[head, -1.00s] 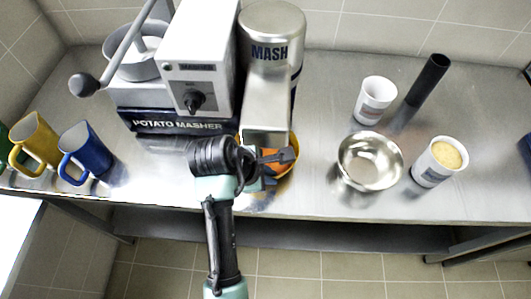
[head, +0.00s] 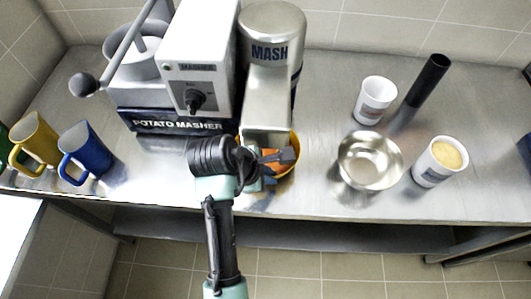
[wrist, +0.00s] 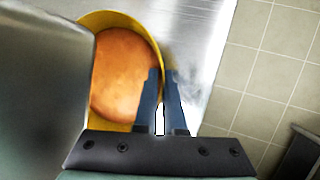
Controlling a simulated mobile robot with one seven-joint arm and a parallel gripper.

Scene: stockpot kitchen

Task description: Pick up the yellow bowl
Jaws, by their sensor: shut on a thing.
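The yellow bowl (head: 294,160) stands on the steel counter under the spout of the MASH dispenser, partly hidden by the spout and my gripper. In the wrist view the yellow bowl (wrist: 122,20) holds an orange-brown filling. My gripper (head: 282,157) is at the bowl's near right side. In the wrist view my gripper (wrist: 161,85) has one finger inside the bowl and one outside, shut on the bowl's rim.
The MASH dispenser (head: 272,55) and potato masher machine (head: 197,60) stand close behind and left. A steel bowl (head: 345,175), white cup (head: 374,100), filled cup (head: 432,170) and black cylinder (head: 428,80) stand right. Blue (head: 92,155) and yellow (head: 38,145) mugs stand left.

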